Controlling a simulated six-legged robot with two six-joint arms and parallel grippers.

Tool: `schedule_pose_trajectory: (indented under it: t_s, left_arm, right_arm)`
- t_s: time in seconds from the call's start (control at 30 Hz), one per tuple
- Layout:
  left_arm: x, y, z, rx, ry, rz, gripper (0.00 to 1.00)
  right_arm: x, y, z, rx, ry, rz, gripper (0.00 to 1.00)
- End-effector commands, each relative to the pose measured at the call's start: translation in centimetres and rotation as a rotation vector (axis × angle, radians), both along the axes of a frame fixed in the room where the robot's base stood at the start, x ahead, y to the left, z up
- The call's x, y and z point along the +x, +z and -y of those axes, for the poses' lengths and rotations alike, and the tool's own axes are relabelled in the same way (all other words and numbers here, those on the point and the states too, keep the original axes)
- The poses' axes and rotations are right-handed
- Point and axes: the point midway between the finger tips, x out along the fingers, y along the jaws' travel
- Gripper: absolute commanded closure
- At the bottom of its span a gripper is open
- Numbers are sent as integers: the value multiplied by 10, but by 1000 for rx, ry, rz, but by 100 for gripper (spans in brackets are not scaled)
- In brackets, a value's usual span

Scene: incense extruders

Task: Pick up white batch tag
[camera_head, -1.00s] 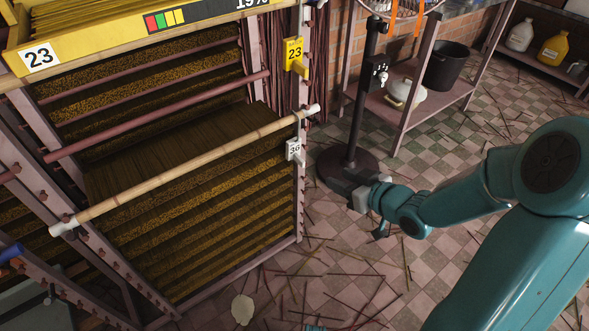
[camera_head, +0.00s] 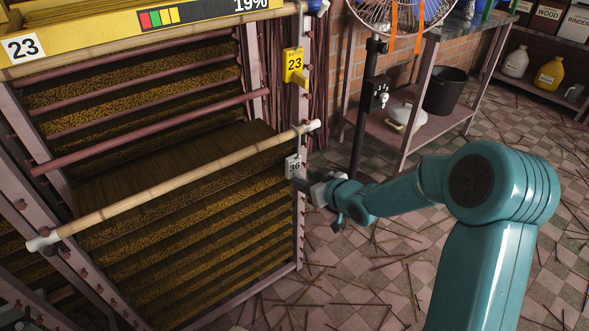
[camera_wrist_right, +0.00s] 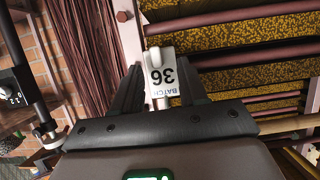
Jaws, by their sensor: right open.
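The white batch tag (camera_head: 293,166), marked 36, hangs on the right post of the rack, just below the end of the bamboo pole. In the right wrist view the tag (camera_wrist_right: 162,75) appears upside down, with "BATCH" and "36" readable, between my two dark fingers. My right gripper (camera_head: 303,186) is open, close to the tag at its lower right in the head view; its fingertips are small and partly hidden there. In the wrist view the fingers (camera_wrist_right: 160,88) stand on either side of the tag, apart from each other.
A bamboo pole (camera_head: 180,186) crosses the rack front above stacked incense trays. A yellow tag 23 (camera_head: 293,65) hangs higher on the same post. A fan (camera_head: 400,12) on a stand and a shelf with a black bucket (camera_head: 446,92) stand behind my right arm.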

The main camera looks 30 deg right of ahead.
Motion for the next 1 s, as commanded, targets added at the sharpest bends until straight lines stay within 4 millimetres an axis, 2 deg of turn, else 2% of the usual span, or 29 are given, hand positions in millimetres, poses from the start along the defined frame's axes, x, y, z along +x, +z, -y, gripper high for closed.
schedule_pose_trajectory:
  t_s: [0.1, 0.37, 0.47, 0.5, 0.83, 1.0]
  left_arm:
    - [1, -6, -1, 1, 4, 3, 25]
    - [1, -5, -1, 1, 5, 2, 25]
    - [1, -5, -1, 1, 5, 2, 25]
    - [1, -5, -1, 1, 5, 2, 25]
    - [1, -5, -1, 1, 4, 3, 25]
    - [1, 0, -1, 0, 2, 2, 25]
  right_arm:
    - [13, -8, 0, 0, -1, -1, 57]
    - [16, -7, 0, 0, -2, -1, 57]
    - [16, -7, 0, 0, -2, -1, 87]
    - [16, -7, 0, 0, -2, -1, 100]
    - [15, -6, -1, 0, -2, -1, 100]
    - [11, 4, -7, -1, -1, 1, 100]
